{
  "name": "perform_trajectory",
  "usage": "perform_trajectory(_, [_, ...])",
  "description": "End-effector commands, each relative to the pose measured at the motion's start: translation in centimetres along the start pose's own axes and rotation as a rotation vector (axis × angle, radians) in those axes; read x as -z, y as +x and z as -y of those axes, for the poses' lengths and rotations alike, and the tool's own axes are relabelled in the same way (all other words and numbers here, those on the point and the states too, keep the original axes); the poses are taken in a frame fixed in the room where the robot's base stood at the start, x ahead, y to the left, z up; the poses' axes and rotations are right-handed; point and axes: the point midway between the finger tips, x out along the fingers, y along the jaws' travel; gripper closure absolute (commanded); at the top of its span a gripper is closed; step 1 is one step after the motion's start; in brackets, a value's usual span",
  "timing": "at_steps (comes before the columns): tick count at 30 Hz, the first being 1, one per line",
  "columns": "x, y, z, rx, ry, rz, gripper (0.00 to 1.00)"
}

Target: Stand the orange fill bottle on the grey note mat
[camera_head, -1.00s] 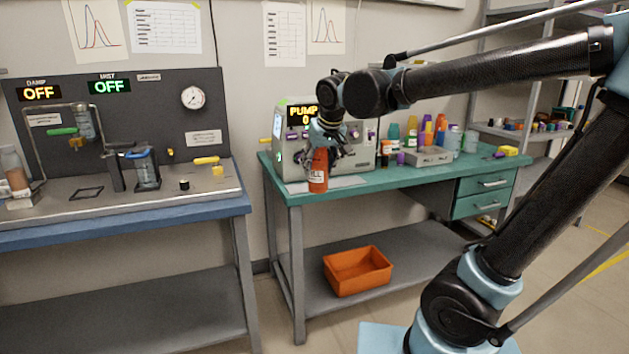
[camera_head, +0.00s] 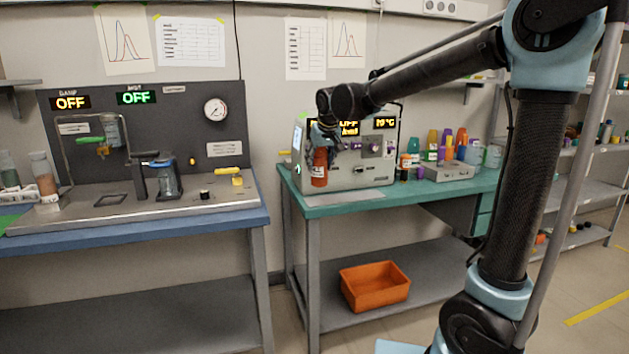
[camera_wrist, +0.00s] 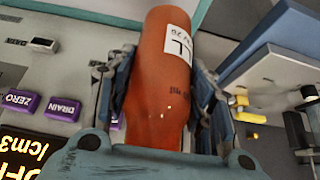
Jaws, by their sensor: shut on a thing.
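The orange fill bottle (camera_head: 319,168) is roughly upright in front of the pump machine, over the left end of the teal bench. My gripper (camera_head: 323,148) is shut on its upper part. In the wrist view, both fingers of my gripper (camera_wrist: 165,85) press the sides of the orange bottle (camera_wrist: 165,60), and its white label partly shows. The grey note mat (camera_head: 347,196) lies flat on the bench below, near the front edge. I cannot tell for sure whether the bottle's base touches anything.
The pump machine (camera_head: 350,170) stands close behind the bottle. Several coloured bottles (camera_head: 447,146) and a grey box (camera_head: 450,171) stand to the right. A blue-topped bench (camera_head: 150,238) is at left, with a gap between benches. An orange bin (camera_head: 375,287) sits on the lower shelf.

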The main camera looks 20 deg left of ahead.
Motion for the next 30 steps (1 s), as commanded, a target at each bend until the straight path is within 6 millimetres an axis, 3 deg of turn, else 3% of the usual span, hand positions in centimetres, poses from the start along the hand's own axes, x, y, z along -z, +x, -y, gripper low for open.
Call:
perform_trajectory(3, [1.9, 1.1, 0.0, 0.0, 0.002, 0.0, 0.83])
perform_trajectory(23, [-1.3, 7.1, 0.0, 0.0, 0.001, 0.0, 0.83])
perform_trajectory(30, [-1.4, 7.3, 0.0, 0.0, 0.001, 0.0, 0.83])
